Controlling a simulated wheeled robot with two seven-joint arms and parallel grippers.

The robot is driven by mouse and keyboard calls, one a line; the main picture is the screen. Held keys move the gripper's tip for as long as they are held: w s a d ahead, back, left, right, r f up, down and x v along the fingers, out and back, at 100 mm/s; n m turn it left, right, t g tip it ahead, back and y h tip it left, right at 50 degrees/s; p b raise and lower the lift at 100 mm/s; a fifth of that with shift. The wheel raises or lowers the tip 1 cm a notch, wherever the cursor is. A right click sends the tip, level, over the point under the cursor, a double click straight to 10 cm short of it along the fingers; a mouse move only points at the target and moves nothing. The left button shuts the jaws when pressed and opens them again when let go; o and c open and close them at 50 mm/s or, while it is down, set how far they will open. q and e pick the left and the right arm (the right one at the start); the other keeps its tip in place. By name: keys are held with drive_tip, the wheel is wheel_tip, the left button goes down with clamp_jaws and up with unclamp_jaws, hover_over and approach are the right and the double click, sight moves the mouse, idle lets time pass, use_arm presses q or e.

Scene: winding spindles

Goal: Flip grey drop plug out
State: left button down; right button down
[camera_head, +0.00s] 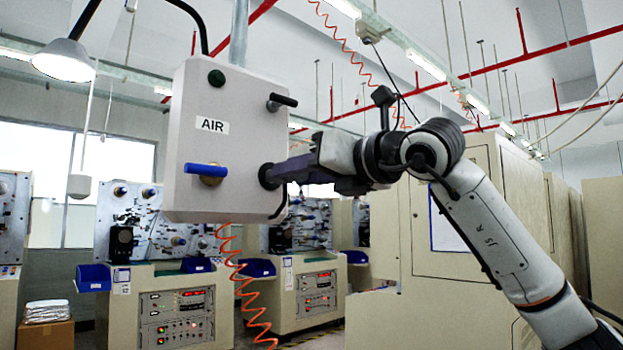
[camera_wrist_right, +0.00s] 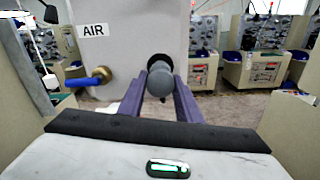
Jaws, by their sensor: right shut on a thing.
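The grey drop plug (camera_wrist_right: 159,82) shows in the right wrist view as a rounded grey end between my two fingers. A dark round collar (camera_wrist_right: 160,61) sits behind it against the panel box. My right gripper (camera_head: 279,174) reaches in from the right to the lower right of the light grey AIR box (camera_head: 225,130), and its fingers are shut on the plug. In the right wrist view the fingers (camera_wrist_right: 160,80) lie on both sides of it. In the head view the fingers hide most of the plug. My left gripper is not in view.
The box also carries a blue lever on a brass valve (camera_head: 205,170), a black handle (camera_head: 283,102) and a dark green button (camera_head: 216,77). An orange coiled hose (camera_head: 243,290) hangs below. Winding machines (camera_head: 180,305) and a beige cabinet (camera_head: 450,235) stand behind.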

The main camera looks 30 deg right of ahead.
drive_tip(key=shift+f, duration=0.1)
drive_tip(key=c, duration=1.6)
unclamp_jaws()
drive_tip(key=shift+c, duration=0.2)
drive_tip(key=o, duration=0.3)
drive_tip(key=shift+s, duration=0.25)
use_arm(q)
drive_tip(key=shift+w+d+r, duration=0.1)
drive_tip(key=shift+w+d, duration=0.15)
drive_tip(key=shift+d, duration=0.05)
use_arm(e)
drive_tip(key=shift+o, duration=0.2)
drive_tip(key=shift+w, duration=0.1)
